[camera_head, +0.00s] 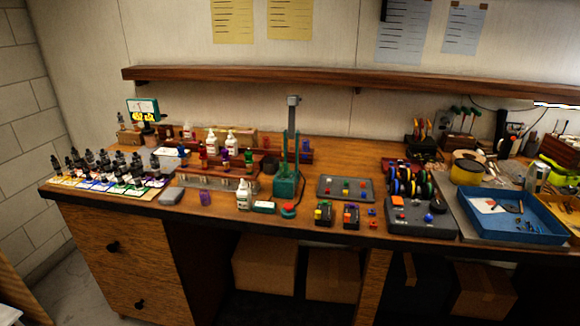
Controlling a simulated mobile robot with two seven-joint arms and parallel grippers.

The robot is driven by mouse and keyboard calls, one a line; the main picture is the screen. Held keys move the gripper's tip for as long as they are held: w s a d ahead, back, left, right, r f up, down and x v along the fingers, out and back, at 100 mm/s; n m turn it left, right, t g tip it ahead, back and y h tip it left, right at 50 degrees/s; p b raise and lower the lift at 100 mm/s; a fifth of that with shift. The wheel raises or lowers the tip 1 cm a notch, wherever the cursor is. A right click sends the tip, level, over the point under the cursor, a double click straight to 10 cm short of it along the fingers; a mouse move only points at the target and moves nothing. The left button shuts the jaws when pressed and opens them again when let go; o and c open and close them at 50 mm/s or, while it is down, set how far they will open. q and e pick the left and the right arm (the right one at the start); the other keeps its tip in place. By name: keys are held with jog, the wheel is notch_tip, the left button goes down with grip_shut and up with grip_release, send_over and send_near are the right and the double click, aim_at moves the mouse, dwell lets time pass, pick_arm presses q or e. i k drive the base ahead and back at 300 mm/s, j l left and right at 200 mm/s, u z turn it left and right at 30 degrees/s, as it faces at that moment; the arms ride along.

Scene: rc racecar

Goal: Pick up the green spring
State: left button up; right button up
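I cannot make out a green spring with certainty; the small parts on the workbench (230,214) are too small to tell apart. Two small black holders with coloured parts stand near the front edge, a left one (324,216) and a right one (352,218). A dark flat tray (331,196) behind them holds several small coloured pieces. Neither of my grippers is in view.
A green stand (286,180) rises mid-bench. Dropper bottles (120,168) crowd the left. A grey control box (420,220), wheels (403,182) and a blue tray (520,222) fill the right. A wooden shelf (300,82) runs above. Cardboard boxes (265,265) sit below.

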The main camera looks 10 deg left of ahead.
aim_at(284, 168)
jog(key=j+z, duration=0.1)
jog(key=z, duration=0.3)
jog(key=j+z, duration=0.15)
jog(key=z, duration=0.2)
jog(key=i+j+z, duration=0.1)
jog(key=z, duration=0.3)
jog(key=j+z, duration=0.25)
jog(key=j, duration=0.2)
jog(key=k+j+z, duration=0.25)
jog(key=j, duration=0.65)
jog(key=k+j, duration=0.1)
jog(key=j, duration=0.4)
jog(key=z, duration=0.05)
